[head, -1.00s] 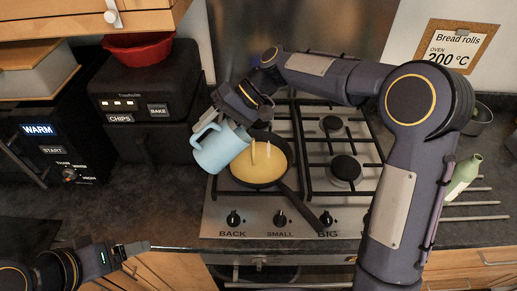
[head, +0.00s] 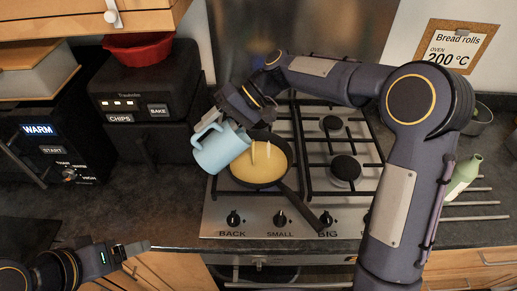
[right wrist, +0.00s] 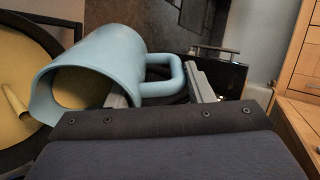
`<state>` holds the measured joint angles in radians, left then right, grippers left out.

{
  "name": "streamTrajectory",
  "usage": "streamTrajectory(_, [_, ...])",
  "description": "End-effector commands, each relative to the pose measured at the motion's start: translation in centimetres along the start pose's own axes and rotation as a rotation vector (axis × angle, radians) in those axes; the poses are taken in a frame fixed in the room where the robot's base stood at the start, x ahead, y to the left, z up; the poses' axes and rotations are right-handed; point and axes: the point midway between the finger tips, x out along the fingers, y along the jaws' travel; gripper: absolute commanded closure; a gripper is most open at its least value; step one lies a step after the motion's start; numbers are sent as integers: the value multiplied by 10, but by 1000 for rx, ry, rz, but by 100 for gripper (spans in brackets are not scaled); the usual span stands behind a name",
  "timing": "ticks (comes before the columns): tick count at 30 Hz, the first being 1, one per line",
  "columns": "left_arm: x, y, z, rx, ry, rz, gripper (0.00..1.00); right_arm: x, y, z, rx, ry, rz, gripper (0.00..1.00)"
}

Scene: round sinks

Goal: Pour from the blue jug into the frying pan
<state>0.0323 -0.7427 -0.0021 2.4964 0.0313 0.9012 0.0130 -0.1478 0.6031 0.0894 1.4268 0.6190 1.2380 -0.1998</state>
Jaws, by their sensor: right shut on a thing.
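The light blue jug (head: 222,150) is tipped over the left edge of the frying pan, its mouth facing right and down towards it. The dark frying pan (head: 289,193) sits on the hob's left side, with a yellow layer in it. Two pale upright streaks show over the yellow; I cannot tell if they are falling liquid. My right gripper (head: 232,112) is shut on the jug's handle; the right wrist view shows the fingers (right wrist: 158,92) around the handle of the jug (right wrist: 100,65). My left gripper (head: 138,262) is open and empty at the lower left.
The gas hob (head: 225,215) has bare burners to the right of the pan. A black oven unit (head: 150,95) with a red bowl (head: 138,48) on top stands at the left. A green bottle (head: 464,175) stands at the right. The counter left of the hob is clear.

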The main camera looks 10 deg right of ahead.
Motion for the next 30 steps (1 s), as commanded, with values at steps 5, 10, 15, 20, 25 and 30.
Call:
streamTrajectory(5, [0,0,0,0,0,0,24,0,-2,0,-2,0,-3,100])
streamTrajectory(10, [0,0,0,0,0,0,24,16,-20,0,-16,0,288,100])
streamTrajectory(15, [0,0,0,0,0,0,24,17,-16,0,-2,2,329,100])
streamTrajectory(20, [0,0,0,0,0,0,24,28,-21,0,-6,1,399,100])
streamTrajectory(25, [0,0,0,0,0,0,24,49,-26,0,-10,0,553,100])
streamTrajectory(30, [0,0,0,0,0,0,24,70,-24,0,-7,1,727,100])
